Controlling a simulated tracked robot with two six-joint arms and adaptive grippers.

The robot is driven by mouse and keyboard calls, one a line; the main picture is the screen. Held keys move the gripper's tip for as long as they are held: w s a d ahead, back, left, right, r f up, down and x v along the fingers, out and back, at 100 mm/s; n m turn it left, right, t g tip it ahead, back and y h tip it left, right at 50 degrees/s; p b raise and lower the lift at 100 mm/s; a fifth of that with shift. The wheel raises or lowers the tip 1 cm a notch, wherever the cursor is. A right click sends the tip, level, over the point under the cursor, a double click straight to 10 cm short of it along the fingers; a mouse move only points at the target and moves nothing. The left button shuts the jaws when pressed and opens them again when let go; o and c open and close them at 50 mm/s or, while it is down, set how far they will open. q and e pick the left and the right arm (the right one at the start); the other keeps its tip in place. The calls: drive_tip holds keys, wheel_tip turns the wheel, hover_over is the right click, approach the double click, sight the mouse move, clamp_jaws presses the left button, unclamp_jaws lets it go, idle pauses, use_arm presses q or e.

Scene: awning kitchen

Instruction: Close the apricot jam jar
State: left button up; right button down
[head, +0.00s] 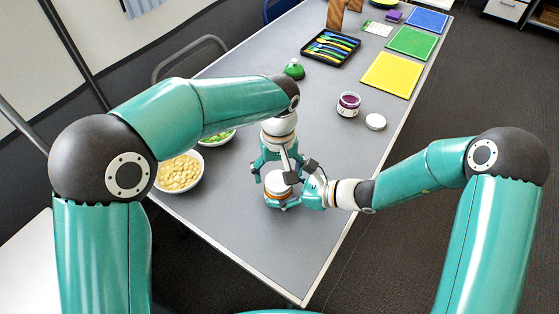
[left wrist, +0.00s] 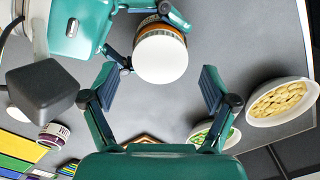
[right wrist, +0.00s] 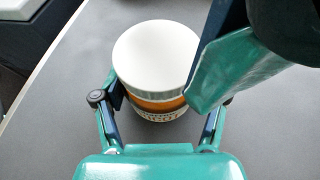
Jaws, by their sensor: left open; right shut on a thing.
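The apricot jam jar (head: 272,202), with an orange band and a patterned label, stands upright near the table's front end. A white lid (head: 277,184) sits on top of it; whether it is fastened I cannot tell. My right gripper (head: 288,200) is shut around the jar body from the right; the jar shows between its fingers in the right wrist view (right wrist: 158,105). My left gripper (head: 279,167) points down just above the lid, open and empty. In the left wrist view the lid (left wrist: 160,58) lies beyond its spread fingers (left wrist: 158,88).
A bowl of pale nuts or pasta (head: 180,172) and a bowl with green bits (head: 218,137) stand at the left edge. An open purple jam jar (head: 348,104) and a loose white lid (head: 375,121) are farther back. Beyond are a cutlery tray (head: 331,47) and coloured mats (head: 392,75).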

use_arm(q)
drive_tip(key=shift+f, duration=1.25)
drive_tip(key=c, duration=1.2)
drive_tip(key=o, duration=1.4)
drive_tip(key=shift+c, duration=0.2)
drive_tip(key=shift+r, duration=0.1)
wheel_tip(320, 180, up, 12)
